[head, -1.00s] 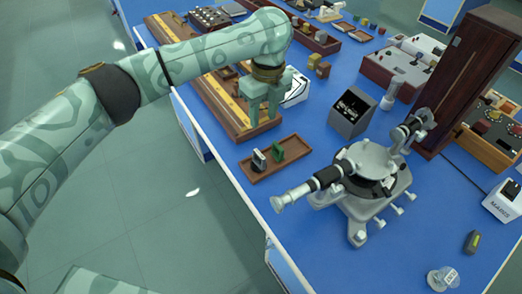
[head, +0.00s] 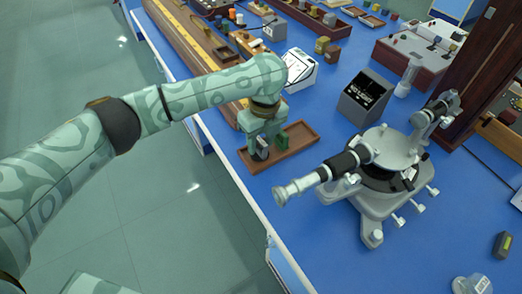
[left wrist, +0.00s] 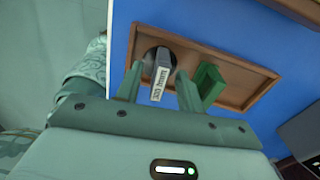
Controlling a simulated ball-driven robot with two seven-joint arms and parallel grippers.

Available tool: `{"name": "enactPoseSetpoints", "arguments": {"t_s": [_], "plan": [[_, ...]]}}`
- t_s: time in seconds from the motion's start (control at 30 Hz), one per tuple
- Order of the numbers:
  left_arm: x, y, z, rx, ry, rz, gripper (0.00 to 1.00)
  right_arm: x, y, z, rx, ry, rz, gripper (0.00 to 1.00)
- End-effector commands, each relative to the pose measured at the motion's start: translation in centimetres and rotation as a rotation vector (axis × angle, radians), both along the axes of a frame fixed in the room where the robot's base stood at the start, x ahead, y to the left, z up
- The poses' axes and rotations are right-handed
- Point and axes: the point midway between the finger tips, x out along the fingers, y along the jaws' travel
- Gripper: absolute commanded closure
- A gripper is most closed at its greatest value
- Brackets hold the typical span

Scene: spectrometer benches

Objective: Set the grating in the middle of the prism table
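The grating, a small grey block with a white label ending in "/mm" (left wrist: 161,74), stands in a shallow wooden tray (left wrist: 246,84). It also shows, partly hidden, in the head view (head: 262,148). My left gripper (head: 262,139) is low over the tray, pointing down. In the left wrist view its open fingers (left wrist: 158,92) stand on either side of the grating, with a visible gap at the left. The prism table (head: 392,147) is the bare round grey plate on top of the spectrometer, to the right of the tray. My right gripper is out of view.
A green block (left wrist: 207,84) stands in the tray close beside the right finger. The spectrometer's telescope tube (head: 318,175) reaches toward the tray. A dark sloped box (head: 364,98) stands behind. A long wooden rail (head: 195,38) lies at the back left.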

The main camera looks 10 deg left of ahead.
Motion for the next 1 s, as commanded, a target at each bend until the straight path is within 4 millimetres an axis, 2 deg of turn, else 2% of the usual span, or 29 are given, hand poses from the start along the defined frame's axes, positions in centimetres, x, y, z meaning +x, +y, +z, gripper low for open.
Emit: {"name": "enactPoseSetpoints", "arguments": {"t_s": [0.03, 0.2, 0.23, 0.37, 0.63, 0.73, 1.0], "plan": [[0.0, 0.0, -0.5, -0.001, 0.000, 0.000, 0.62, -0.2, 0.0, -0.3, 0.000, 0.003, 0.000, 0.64], [0.0, 0.0, -0.2, -0.001, -0.003, 0.000, 0.62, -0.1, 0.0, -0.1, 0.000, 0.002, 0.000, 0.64], [0.0, 0.0, -0.2, -0.001, -0.003, 0.000, 0.65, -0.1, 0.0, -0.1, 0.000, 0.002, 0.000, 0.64], [0.0, 0.0, -0.2, -0.001, -0.003, 0.000, 1.00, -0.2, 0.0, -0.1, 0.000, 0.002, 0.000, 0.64], [0.0, 0.0, -0.2, -0.001, -0.002, 0.000, 1.00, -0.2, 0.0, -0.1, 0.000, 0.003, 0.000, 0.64], [0.0, 0.0, 0.4, 0.000, -0.004, 0.000, 1.00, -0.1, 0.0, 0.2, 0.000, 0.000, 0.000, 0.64], [0.1, 0.0, 6.4, 0.000, -0.009, 0.001, 1.00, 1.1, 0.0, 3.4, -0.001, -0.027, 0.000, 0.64]]}}
